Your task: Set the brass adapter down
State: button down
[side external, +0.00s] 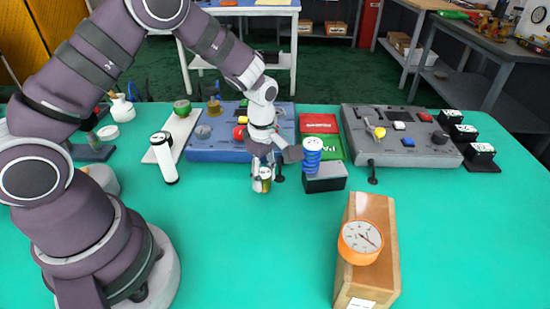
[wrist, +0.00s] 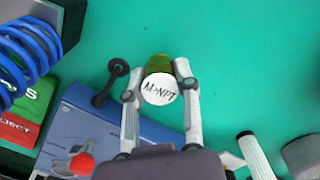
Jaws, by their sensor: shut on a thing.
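The brass adapter (wrist: 159,64) shows in the wrist view as an olive-yellow body with a white round label reading "M>NPT". It sits between the two fingers of my gripper (wrist: 159,84), which is shut on it. In the side view my gripper (side external: 263,181) points down at the front edge of the blue panel, with the adapter (side external: 265,174) low over the green table. I cannot tell whether the adapter touches the table.
The blue panel (side external: 205,153) is behind my gripper. A wooden stand (side external: 352,280) holds an orange gauge. A white cylinder (side external: 165,160) stands left. Front-centre table is clear.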

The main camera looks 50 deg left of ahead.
jog(key=shift+f, duration=0.15)
jog(key=c, duration=0.8)
grip_release()
jog(key=r, duration=1)
jog(key=shift+s+a, duration=0.15)
jog(key=shift+s, duration=0.05)
jog(key=s+r+m+t, duration=0.1)
jog(key=s+r+m, duration=0.2)
jog(key=m, duration=0.3)
jog(key=s+r+m+t, duration=0.2)
jog(key=s+r+m, duration=0.1)
jog(key=m, duration=0.3)
jog(key=s+r+m+t, duration=0.2)
jog(key=s+r+m, duration=0.2)
jog(key=m, duration=0.1)
jog(key=shift+s+d+m, duration=0.3)
jog(key=shift+s+m, duration=0.05)
jog(key=shift+m, duration=0.05)
jog(key=shift+o, duration=0.3)
jog(key=shift+s+f+m+t, duration=0.15)
jog(key=shift+s+m+t, duration=0.15)
jog(key=shift+s+m, duration=0.5)
